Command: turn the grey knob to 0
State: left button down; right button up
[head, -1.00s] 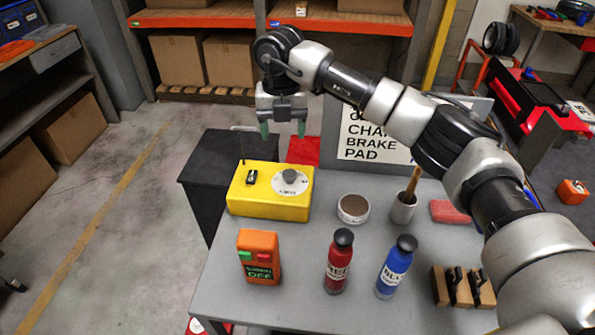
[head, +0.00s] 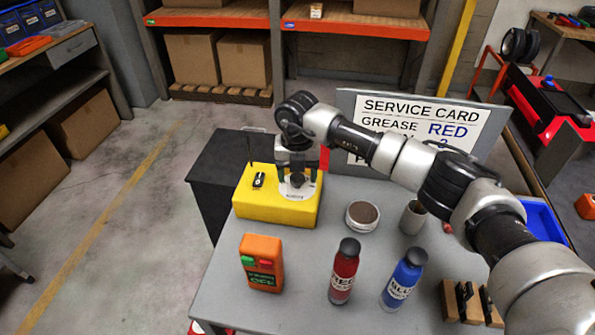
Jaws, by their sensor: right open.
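The yellow box (head: 262,208) stands at the back left of the grey table, with a small black switch (head: 259,180) on its top left. The grey knob (head: 297,181) sits on a white dial (head: 290,193) at its top right. My right gripper (head: 298,178) is open, pointing down, with its green fingertips at either side of the knob. I cannot tell whether they touch it. The gripper hides much of the dial, so the knob's setting cannot be read. My left gripper is not in view.
An orange switch box (head: 262,264), a red bottle (head: 344,272) and a blue bottle (head: 402,280) stand at the front of the table (head: 300,310). A round tin (head: 362,215) and a grey cup (head: 412,217) stand right of the yellow box. A service card (head: 425,120) stands behind.

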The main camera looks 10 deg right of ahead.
jog(key=shift+f, duration=0.3)
jog(key=c, duration=0.9)
